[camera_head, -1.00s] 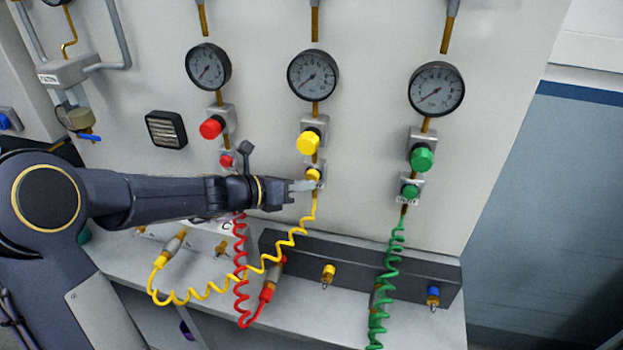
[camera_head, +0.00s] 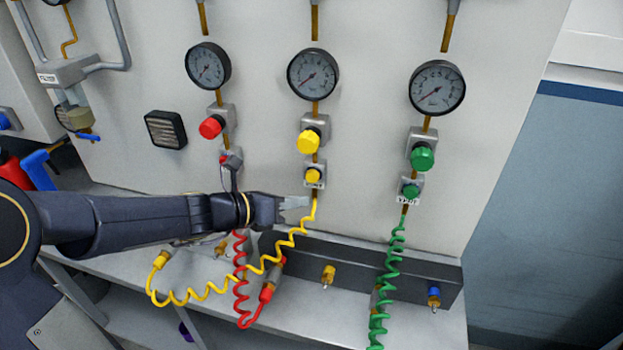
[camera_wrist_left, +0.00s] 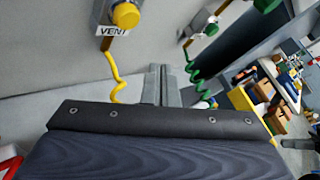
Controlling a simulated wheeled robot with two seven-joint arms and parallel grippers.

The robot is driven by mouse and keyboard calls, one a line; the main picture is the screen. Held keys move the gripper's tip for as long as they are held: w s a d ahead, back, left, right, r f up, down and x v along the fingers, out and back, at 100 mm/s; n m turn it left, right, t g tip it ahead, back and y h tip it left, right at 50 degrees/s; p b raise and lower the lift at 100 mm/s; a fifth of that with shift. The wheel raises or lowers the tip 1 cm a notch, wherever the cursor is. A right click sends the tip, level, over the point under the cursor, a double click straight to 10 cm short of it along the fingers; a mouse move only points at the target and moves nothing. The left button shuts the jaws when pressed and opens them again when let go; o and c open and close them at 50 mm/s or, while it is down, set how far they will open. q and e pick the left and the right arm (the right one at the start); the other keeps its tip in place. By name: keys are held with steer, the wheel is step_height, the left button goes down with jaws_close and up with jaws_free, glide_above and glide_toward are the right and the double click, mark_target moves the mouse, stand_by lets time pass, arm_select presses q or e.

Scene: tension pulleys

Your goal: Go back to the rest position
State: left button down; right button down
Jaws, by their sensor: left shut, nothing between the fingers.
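My left gripper (camera_head: 294,203) is shut and empty. It points right in front of the panel (camera_head: 365,160), just below the small yellow knob (camera_head: 313,175) and close to the top of the yellow coiled hose (camera_head: 268,268). In the left wrist view the shut fingers (camera_wrist_left: 162,84) show beyond the dark gripper body, with a yellow knob (camera_wrist_left: 126,15) above a "VENT" label to their left. My left arm comes in from the left edge. My right gripper is not in view.
Gauges with red (camera_head: 210,127), yellow (camera_head: 308,142) and green (camera_head: 422,158) knobs stand on the panel. Red (camera_head: 241,290) and green (camera_head: 386,270) coiled hoses hang to the ledge, which bears a dark block (camera_head: 425,268) with fittings. A blue-handled tool (camera_head: 38,170) shows at left.

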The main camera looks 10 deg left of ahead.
arm_select(q)
steer(key=shift+s, duration=0.1)
stand_by(0.3)
steer(key=s+d+r+m+g, duration=0.2)
steer(key=s+m+g, duration=0.2)
steer(key=s+m, duration=1.15)
steer(key=s+a+f+m+y, duration=0.3)
steer(key=s+m, duration=0.2)
steer(key=m, duration=0.2)
steer(key=s+a+f+m+y, duration=0.3)
steer(key=s+m, duration=0.2)
steer(key=m, duration=0.3)
steer(key=shift+s+a+g+y, duration=0.2)
steer(key=shift+a+g+y, duration=0.1)
steer(key=shift+a+g, duration=0.1)
